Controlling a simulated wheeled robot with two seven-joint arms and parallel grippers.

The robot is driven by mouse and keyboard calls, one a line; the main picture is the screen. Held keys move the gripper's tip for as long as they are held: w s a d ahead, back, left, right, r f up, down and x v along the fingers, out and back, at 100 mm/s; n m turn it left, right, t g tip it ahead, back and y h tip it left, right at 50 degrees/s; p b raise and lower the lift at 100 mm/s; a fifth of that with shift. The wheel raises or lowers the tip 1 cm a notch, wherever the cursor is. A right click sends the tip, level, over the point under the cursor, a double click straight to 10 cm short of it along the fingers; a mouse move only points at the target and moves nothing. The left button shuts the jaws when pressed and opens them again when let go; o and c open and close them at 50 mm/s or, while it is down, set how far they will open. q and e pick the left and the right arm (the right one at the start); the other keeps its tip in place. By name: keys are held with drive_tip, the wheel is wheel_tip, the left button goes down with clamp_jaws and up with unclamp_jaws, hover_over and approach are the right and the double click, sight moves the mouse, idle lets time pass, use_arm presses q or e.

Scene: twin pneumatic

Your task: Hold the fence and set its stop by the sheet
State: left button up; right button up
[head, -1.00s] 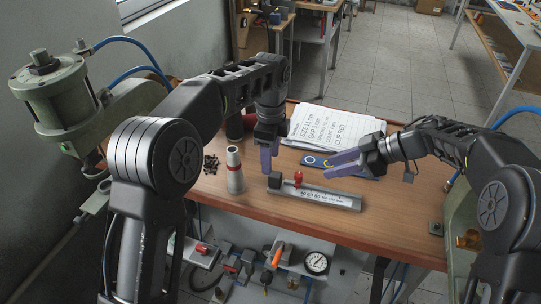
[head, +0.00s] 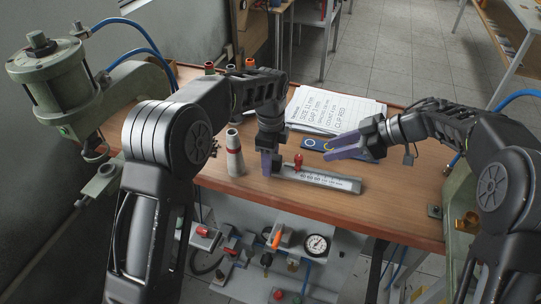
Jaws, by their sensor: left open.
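The fence (head: 325,178) is a grey bar with a printed scale, lying on the wooden bench. A red knob (head: 298,160) stands up near its left end. My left gripper (head: 270,165) is open, fingers pointing down at the fence's left end. It hides the dark block there; I cannot tell whether the fingers touch it. My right gripper (head: 346,149) is open and empty, fingers pointing left above the bench behind the fence.
A blue strip with rings (head: 313,144) lies between sheet and fence. A green press (head: 60,90) stands at the left. The bench (head: 400,205) is clear at the front right.

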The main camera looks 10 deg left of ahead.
use_arm(q)
clamp_jaws()
idle(0.5)
idle(0.8)
use_arm(e)
drive_tip(key=shift+o, duration=0.4)
